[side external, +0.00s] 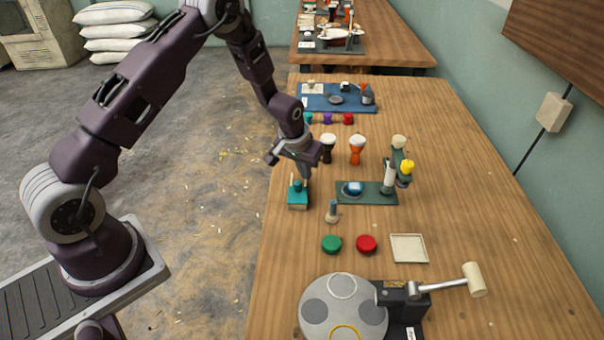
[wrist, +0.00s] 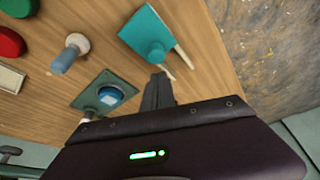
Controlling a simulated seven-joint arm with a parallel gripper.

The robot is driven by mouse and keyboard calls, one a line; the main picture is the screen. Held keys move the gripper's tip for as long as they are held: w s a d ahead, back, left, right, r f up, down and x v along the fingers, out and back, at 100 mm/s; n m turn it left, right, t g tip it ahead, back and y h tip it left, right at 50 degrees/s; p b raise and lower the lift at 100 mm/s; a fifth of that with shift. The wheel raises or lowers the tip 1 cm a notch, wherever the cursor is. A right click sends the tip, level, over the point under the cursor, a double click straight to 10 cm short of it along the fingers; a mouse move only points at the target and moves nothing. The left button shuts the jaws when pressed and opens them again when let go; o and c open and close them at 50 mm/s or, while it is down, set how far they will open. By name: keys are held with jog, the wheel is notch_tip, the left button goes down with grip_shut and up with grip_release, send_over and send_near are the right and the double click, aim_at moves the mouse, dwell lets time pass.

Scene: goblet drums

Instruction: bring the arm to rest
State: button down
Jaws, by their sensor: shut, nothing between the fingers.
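My gripper (side external: 303,176) hangs over the left edge of the wooden table, its fingers together and empty. It is just above a teal box-like object (side external: 298,196) with an upright part, and I cannot tell from the side whether they touch. In the wrist view my closed fingers (wrist: 158,88) appear as one dark shape, with the teal object (wrist: 147,33) beyond them, apart in the picture. A dark goblet drum (side external: 328,152) and an orange goblet drum (side external: 357,155) stand behind and right of my gripper, both with pale tops.
Nearer are a blue-handled stamp (side external: 333,213), green disc (side external: 331,244), red disc (side external: 366,243), pale square dish (side external: 408,249) and a mallet device (side external: 405,299). The table's right side is clear.

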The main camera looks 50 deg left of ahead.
jog(key=shift+w+a+r, duration=0.15)
jog(key=shift+w+a, duration=0.05)
jog(key=shift+w, duration=0.35)
jog(key=shift+w+a+r, duration=0.1)
jog(key=shift+w+a, duration=0.05)
jog(key=shift+w, duration=0.35)
jog(key=s+d+r, duration=0.2)
jog(key=s+r, duration=0.2)
jog(key=r, duration=0.4)
jog(key=s+d+r+m+t, duration=0.1)
jog(key=s+d+r, duration=0.1)
jog(key=s+r, duration=0.45)
jog(key=s+d+r, duration=0.2)
jog(key=s+r, duration=0.1)
jog(key=r, duration=0.7)
jog(key=s+d+r+m, duration=0.1)
jog(key=s+d+r, duration=0.1)
jog(key=s, duration=0.9)
jog(key=s+d+r+m+t+h, duration=0.1)
jog(key=s+d+r, duration=0.1)
jog(key=s, duration=0.9)
jog(key=shift+r+m, duration=0.3)
jog(key=shift+r, duration=0.3)
jog(key=shift+d, duration=0.1)
